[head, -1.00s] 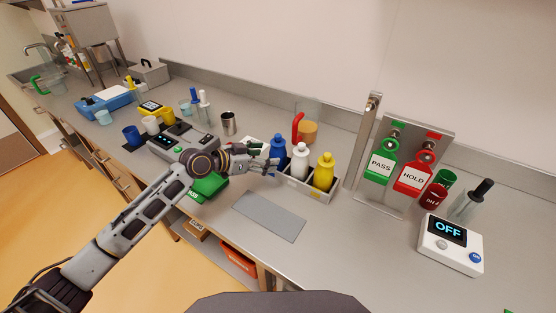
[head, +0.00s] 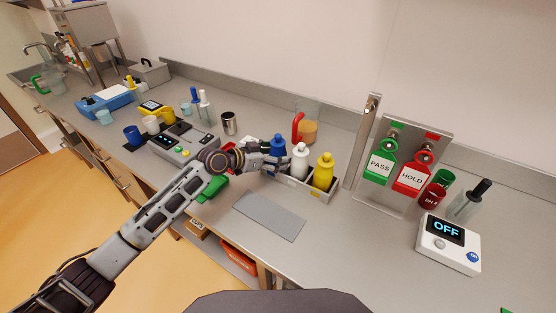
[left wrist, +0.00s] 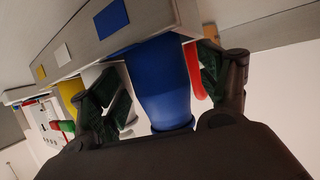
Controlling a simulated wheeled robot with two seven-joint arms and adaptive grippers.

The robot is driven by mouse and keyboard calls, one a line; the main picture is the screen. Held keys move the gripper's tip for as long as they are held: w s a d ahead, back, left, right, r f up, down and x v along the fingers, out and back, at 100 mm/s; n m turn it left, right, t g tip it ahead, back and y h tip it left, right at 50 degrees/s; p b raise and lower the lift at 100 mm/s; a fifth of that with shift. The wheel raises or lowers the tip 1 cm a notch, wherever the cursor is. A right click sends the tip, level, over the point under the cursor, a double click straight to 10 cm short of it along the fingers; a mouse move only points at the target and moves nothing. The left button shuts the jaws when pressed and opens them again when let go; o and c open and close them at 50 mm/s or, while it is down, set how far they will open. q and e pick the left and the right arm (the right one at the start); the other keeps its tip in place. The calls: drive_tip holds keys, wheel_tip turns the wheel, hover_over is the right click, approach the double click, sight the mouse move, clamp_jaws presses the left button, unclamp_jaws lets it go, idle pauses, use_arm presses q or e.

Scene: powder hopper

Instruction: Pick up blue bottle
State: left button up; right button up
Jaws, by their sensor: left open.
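The blue bottle (head: 278,146) stands in the left end of a grey tray (head: 318,194), beside a white bottle (head: 300,158) and a yellow bottle (head: 323,171). My left gripper (head: 281,163) is open at the blue bottle. In the left wrist view the blue bottle (left wrist: 159,82) fills the gap between the dark fingers of my left gripper (left wrist: 165,88). The fingers lie on either side of it; whether they touch it I cannot tell. The bottle's lower part is hidden by the tray wall and gripper. My right gripper is not in view.
A grey mat (head: 269,216) lies in front of the tray. A red-handled container (head: 304,129) stands behind the bottles. A steel cup (head: 229,123) is behind my arm. PASS and HOLD tags (head: 396,172) hang on a stand to the right.

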use_arm(q)
drive_tip(key=c, duration=1.3)
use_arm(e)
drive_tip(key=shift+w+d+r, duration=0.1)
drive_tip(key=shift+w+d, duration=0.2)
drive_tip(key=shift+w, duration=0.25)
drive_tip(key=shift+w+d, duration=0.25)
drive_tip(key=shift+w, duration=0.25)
